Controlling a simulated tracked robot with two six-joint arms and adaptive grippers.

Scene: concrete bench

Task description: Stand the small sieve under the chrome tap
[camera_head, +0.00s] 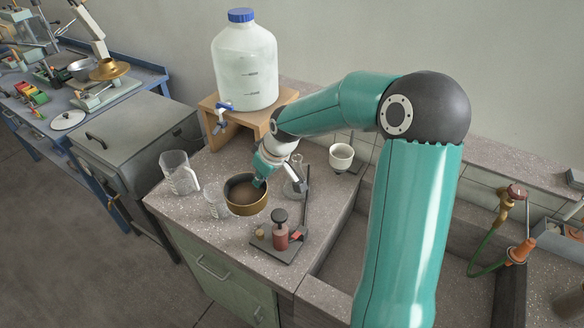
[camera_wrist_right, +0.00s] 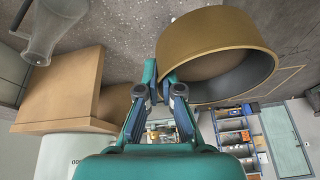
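The small sieve (camera_head: 247,209) is a round brass-coloured ring with a brown inside, at the middle of the bench in the head view. In the right wrist view the sieve (camera_wrist_right: 215,30) shows its wall and dark inner side. My right gripper (camera_head: 261,177) is at the rim, its fingertips (camera_wrist_right: 158,80) closed with the wall between them. I cannot tell whether the sieve touches the bench. The chrome tap (camera_head: 220,127), with a blue handle, sticks out from the white water container (camera_head: 245,65), behind and left of the sieve. My left gripper is out of view.
The container stands on a wooden stand (camera_head: 205,103). A clear jug (camera_head: 178,172) and a beaker (camera_head: 216,204) are left of the sieve. A stamp-like stand (camera_head: 281,238) is in front, a glass flask (camera_head: 296,180) to the right, a white cup (camera_head: 341,157) behind it.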

